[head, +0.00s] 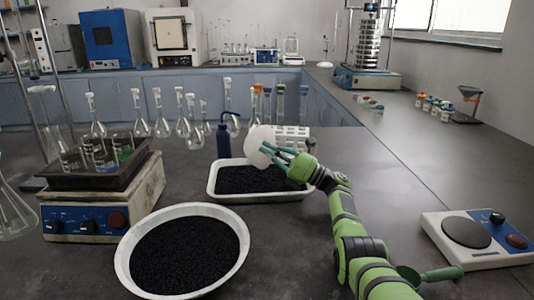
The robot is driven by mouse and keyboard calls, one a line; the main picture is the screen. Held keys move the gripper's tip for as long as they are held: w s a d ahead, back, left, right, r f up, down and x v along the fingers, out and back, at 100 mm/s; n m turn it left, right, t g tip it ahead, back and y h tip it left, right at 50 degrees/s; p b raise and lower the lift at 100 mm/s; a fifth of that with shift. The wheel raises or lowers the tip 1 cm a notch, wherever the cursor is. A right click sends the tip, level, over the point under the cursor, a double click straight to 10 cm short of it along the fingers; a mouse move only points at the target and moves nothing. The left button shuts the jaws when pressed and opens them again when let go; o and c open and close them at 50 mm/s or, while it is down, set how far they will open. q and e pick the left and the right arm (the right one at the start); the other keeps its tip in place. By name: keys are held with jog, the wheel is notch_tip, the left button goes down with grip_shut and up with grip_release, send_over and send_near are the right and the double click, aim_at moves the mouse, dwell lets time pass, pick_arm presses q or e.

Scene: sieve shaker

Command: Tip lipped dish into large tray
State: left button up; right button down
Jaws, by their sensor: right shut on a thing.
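The white lipped dish (259,139) is held tilted steeply, nearly on edge, above the back of the large tray. My right gripper (276,153) is shut on it, with its teal fingers across the dish's near side. I cannot see whether anything is still in the dish. The large white tray (213,190) is rectangular and stands on the dark bench, with black granules covering its floor. My right gripper and forearm hide part of the tray's right end. My left gripper is not in view.
A round white bowl (123,262) of black granules stands in front of the tray. A hotplate (75,222) is at left, a balance-like device (480,236) at right. A blue bottle (223,140), a white rack (292,136) and several flasks stand behind.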

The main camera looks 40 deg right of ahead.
jog(key=shift+r, duration=0.1)
jog(key=shift+a+r+p, duration=0.1)
jog(key=shift+r+p, duration=0.1)
jog(key=shift+p, duration=0.15)
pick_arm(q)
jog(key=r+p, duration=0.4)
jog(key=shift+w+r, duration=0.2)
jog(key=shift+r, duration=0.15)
pick_arm(e)
jog(key=a+n+g, duration=0.2)
jog(key=n+g, duration=0.1)
jog(key=shift+w+a+r, duration=0.15)
jog(key=shift+w, duration=0.15)
